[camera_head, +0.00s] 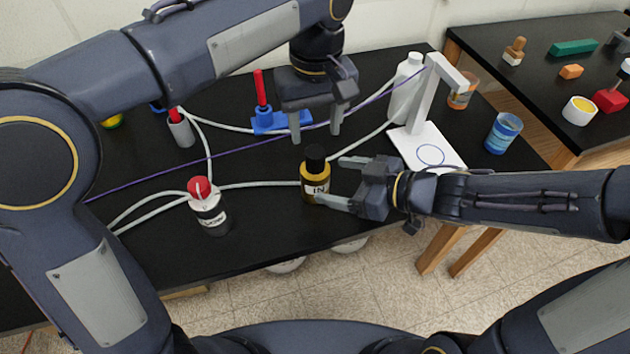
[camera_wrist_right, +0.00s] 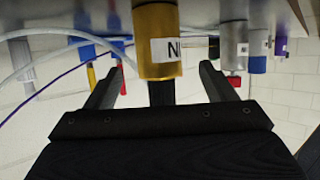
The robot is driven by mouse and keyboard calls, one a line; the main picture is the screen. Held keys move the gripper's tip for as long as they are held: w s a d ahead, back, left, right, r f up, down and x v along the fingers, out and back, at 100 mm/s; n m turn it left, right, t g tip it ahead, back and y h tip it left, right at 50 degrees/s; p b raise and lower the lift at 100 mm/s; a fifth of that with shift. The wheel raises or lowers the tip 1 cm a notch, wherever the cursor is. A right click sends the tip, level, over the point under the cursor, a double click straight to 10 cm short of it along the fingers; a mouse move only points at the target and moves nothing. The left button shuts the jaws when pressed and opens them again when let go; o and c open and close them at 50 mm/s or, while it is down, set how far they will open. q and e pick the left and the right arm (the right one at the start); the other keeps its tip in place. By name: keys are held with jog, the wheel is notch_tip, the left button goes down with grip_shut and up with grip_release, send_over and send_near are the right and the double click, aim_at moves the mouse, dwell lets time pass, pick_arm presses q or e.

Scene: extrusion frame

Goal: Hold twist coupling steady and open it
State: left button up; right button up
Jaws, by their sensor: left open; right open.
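The twist coupling (camera_head: 316,186) stands upright on the black table, a yellow body marked "IN" with a black top (camera_head: 314,157). A pale hose meets it from the left. My left gripper (camera_head: 315,134) is open, pointing down, just above the black top. My right gripper (camera_head: 333,181) is open and comes in level from the right. Its fingertips are at the coupling's right side. In the right wrist view, which is upside down, the yellow body (camera_wrist_right: 157,40) sits between the open fingers, with no visible grip; its black part is partly hidden behind my gripper.
A red-capped bottle (camera_head: 208,208) stands at left on the black table (camera_head: 262,245). Behind are a blue base with a red rod (camera_head: 262,112), a white bottle (camera_head: 405,90) and a white stand (camera_head: 425,150). Hoses and a purple cord cross the table. A blue jar (camera_head: 503,133) stands at right.

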aim_at(315, 176)
jog(key=x, duration=0.6)
